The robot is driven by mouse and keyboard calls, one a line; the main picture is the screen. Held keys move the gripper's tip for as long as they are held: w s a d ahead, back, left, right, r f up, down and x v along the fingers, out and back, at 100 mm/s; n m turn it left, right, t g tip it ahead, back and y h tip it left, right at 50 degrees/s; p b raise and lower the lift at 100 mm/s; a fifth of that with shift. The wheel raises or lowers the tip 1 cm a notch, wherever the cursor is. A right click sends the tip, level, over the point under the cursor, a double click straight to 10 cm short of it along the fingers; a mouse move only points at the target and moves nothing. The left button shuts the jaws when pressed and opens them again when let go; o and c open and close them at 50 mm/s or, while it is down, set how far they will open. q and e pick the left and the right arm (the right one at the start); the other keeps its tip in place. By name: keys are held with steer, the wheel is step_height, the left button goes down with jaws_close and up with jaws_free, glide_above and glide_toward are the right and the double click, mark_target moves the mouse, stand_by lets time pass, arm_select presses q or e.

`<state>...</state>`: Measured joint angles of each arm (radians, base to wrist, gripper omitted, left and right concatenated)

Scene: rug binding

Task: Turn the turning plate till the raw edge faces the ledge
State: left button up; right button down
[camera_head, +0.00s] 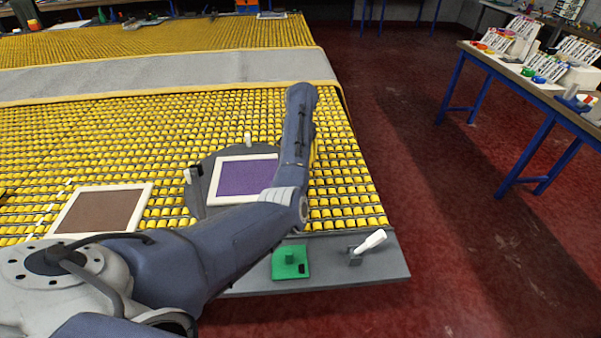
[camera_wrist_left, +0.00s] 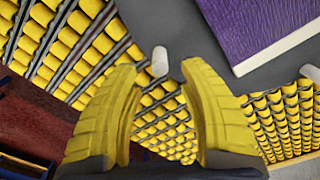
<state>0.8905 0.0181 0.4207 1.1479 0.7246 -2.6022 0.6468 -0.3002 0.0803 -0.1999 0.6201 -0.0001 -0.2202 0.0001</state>
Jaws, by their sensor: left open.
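The turning plate (camera_head: 198,172) is a dark grey disc on the yellow roller table, with white upright pegs (camera_head: 248,138) at its rim. On it lies a purple rug (camera_head: 240,178) with white binding on its left, top and bottom sides; my arm hides its right side. In the left wrist view the purple rug (camera_wrist_left: 262,25) has one side without white, facing the gripper. My left gripper (camera_wrist_left: 155,68) is open, its yellow fingers on either side of a white peg (camera_wrist_left: 160,62), not clearly touching it. My right gripper is not in view.
A brown rug with white binding (camera_head: 100,211) lies left of the plate. A grey strip (camera_head: 365,274) along the table's front carries a green block (camera_head: 290,262) and a white lever (camera_head: 370,241). A grey band (camera_head: 170,72) crosses farther back.

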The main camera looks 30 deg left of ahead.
arm_select(q)
steer(key=shift+f, duration=3.25)
steer(key=shift+c, duration=0.3)
jaws_close()
